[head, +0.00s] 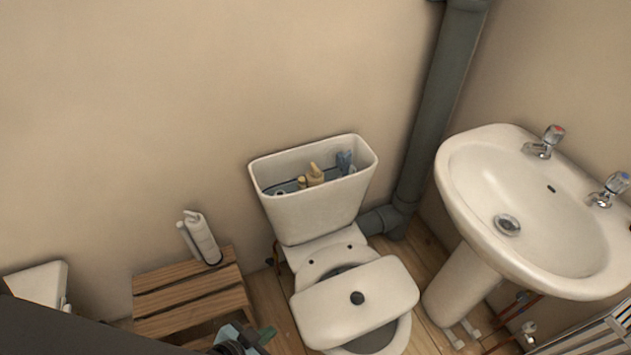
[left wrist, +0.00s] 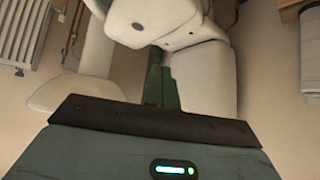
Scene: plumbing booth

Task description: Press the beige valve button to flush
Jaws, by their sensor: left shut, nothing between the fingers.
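The beige valve (head: 316,173) stands inside the open white cistern (head: 318,212) in the head view, with a smaller beige piece beside it. A blue-grey fitting (head: 344,162) sits to its right. My left gripper (head: 265,336) shows at the bottom edge of the head view, low and left of the toilet, well apart from the valve. In the left wrist view its dark green fingers (left wrist: 161,78) are together and empty, with white toilet parts beyond them. The valve does not show in that view. My right gripper is not in view.
A white lid (head: 352,300) with a dark round spot lies across the toilet bowl. A slatted wooden stool (head: 188,293) with a white tube (head: 203,238) stands left. A washbasin (head: 455,180) and a grey pipe (head: 440,100) are on the right. The space above the cistern looks clear.

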